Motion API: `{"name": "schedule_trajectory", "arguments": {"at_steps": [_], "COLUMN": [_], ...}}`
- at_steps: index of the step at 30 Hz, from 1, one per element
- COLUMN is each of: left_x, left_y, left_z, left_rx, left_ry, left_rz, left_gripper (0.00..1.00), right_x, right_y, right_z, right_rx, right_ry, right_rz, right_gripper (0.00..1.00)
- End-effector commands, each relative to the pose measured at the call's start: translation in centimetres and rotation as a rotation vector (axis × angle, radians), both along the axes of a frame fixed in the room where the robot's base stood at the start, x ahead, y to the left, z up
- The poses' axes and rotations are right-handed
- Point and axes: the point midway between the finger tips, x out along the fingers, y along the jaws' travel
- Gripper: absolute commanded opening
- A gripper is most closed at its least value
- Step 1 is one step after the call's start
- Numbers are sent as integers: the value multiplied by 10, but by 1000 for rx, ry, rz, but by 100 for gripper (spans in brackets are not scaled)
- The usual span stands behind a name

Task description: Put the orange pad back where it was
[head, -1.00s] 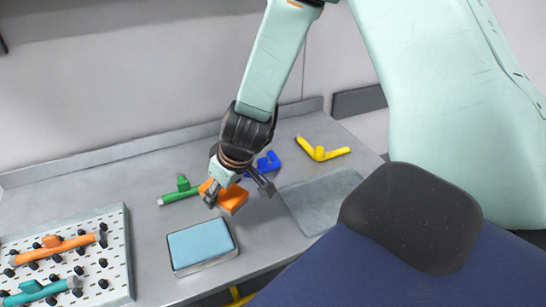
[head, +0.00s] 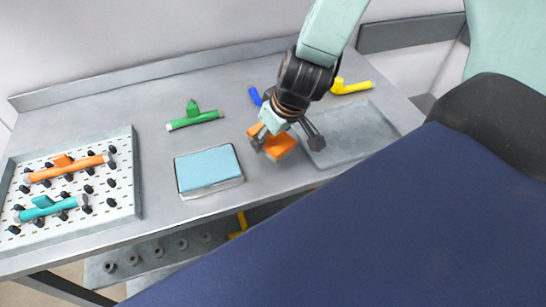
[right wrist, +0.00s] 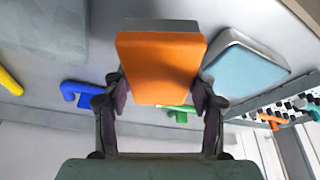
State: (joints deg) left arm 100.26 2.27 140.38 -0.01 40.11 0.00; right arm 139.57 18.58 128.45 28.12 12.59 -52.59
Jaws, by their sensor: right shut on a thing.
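The orange pad (head: 282,147) is a thick block with a grey layer at one end, seen in the right wrist view (right wrist: 160,68). My right gripper (head: 287,141) is shut on it, with one finger on each side. The pad is over the counter, between a blue pad and an empty grey tray; its exact height is hard to tell. The blue pad (head: 208,168) sits in a shallow metal holder and also shows in the right wrist view (right wrist: 245,70). My left gripper is not in view.
The grey tray (head: 350,135) is right of the gripper. A green piece (head: 195,118), a blue piece (head: 255,95) and a yellow piece (head: 352,87) lie behind. A pegged white board (head: 125,185) at left holds an orange piece (head: 68,168) and a teal piece (head: 50,207).

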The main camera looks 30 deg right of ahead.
Motion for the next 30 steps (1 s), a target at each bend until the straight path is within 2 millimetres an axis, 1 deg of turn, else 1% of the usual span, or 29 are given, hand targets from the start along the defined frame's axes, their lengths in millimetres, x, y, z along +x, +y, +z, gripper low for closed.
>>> {"name": "schedule_trajectory", "arguments": {"at_steps": [1, 4, 11, 14, 18, 21, 30], "left_x": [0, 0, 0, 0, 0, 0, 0], "left_y": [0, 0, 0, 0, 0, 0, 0], "left_z": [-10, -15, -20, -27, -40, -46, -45], "left_rx": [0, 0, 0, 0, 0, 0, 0], "left_ry": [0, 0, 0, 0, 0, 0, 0], "left_rz": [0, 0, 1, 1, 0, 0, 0], "left_gripper": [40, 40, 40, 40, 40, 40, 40], "right_x": [0, 0, -1, -2, -2, -2, -1], "right_y": [0, -1, -2, -3, -2, -3, -2], "right_z": [-10, -17, -24, -32, -50, -58, -57], "right_rx": [-1, 0, 1, 1, 1, 1, 0], "right_ry": [0, -1, -2, -1, 0, 0, -1], "right_rz": [0, -1, -3, -5, -4, -4, -4], "right_gripper": [23, 23, 23, 23, 23, 23, 23]}}
